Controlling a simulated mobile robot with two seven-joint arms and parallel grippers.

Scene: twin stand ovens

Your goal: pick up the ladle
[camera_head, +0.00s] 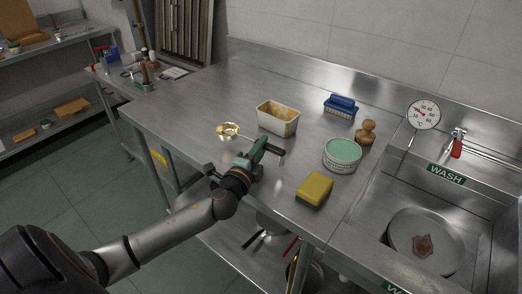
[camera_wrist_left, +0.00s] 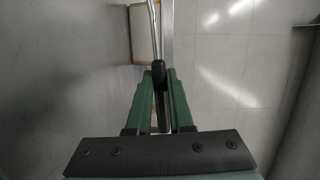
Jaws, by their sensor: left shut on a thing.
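My left gripper (camera_head: 267,149) reaches over the front edge of the steel table. In the left wrist view its green fingers (camera_wrist_left: 159,90) are closed around a dark handle end. A thin metal rod runs up from this end, and I take the two together to be the ladle (camera_wrist_left: 158,73). My right gripper is not in view.
A cream container (camera_head: 278,118) stands just behind the gripper. A green-topped round tin (camera_head: 342,154), a yellow sponge (camera_head: 314,189), a blue brush (camera_head: 341,105) and a wooden knob-handled brush (camera_head: 367,133) are to the right. The sink (camera_head: 480,215) holds a pan (camera_head: 426,240). The table's left part is mostly bare.

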